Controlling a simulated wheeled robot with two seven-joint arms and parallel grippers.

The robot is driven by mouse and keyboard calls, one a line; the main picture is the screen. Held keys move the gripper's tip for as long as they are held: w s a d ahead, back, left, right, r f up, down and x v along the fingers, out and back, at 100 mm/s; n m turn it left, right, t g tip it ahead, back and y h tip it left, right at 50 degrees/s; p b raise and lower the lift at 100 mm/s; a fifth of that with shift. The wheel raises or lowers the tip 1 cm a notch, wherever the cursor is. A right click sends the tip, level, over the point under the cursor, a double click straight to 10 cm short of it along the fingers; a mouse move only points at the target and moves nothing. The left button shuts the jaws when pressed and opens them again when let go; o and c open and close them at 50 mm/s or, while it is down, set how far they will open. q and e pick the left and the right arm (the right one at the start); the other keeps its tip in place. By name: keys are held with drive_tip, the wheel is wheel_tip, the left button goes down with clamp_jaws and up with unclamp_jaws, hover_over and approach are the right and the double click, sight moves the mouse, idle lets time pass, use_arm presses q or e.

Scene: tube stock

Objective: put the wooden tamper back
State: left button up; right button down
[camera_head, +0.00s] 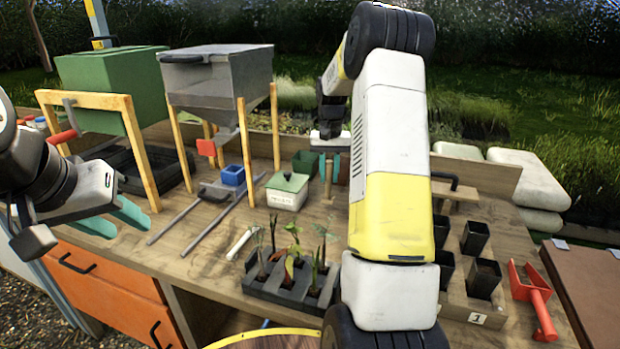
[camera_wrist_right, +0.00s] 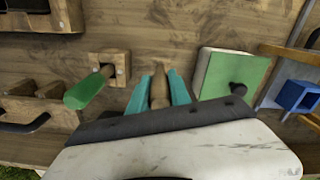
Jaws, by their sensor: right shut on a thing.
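The wooden tamper (camera_wrist_right: 159,92) shows as a brown wooden piece between the teal fingers of my right gripper (camera_wrist_right: 160,90), which is shut on it. In the head view my right gripper (camera_head: 329,166) is over the back of the bench, with a short brown length of the tamper (camera_head: 328,189) below the fingers. The tamper's lower end cannot be made out clearly. A wooden holder (camera_wrist_right: 121,63) with a green-handled tool (camera_wrist_right: 88,89) in it stands beside the gripper in the wrist view. My left gripper (camera_head: 115,218) is open and empty at the left.
A lidded box (camera_head: 287,190) and a blue bin (camera_head: 232,175) stand left of the right gripper. A black seedling tray (camera_head: 283,287) is in front. Black pots (camera_head: 474,237) and a red scoop (camera_head: 536,292) are right of my arm. A hopper (camera_head: 217,75) rises behind.

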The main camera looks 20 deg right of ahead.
sight(328, 182)
drive_tip(key=shift+w+d, duration=0.1)
drive_tip(key=shift+w, duration=0.5)
drive_tip(key=shift+w+f, duration=0.15)
drive_tip(key=shift+f, duration=1.65)
drive_tip(key=c, duration=1.2)
unclamp_jaws()
drive_tip(key=shift+f, duration=0.1)
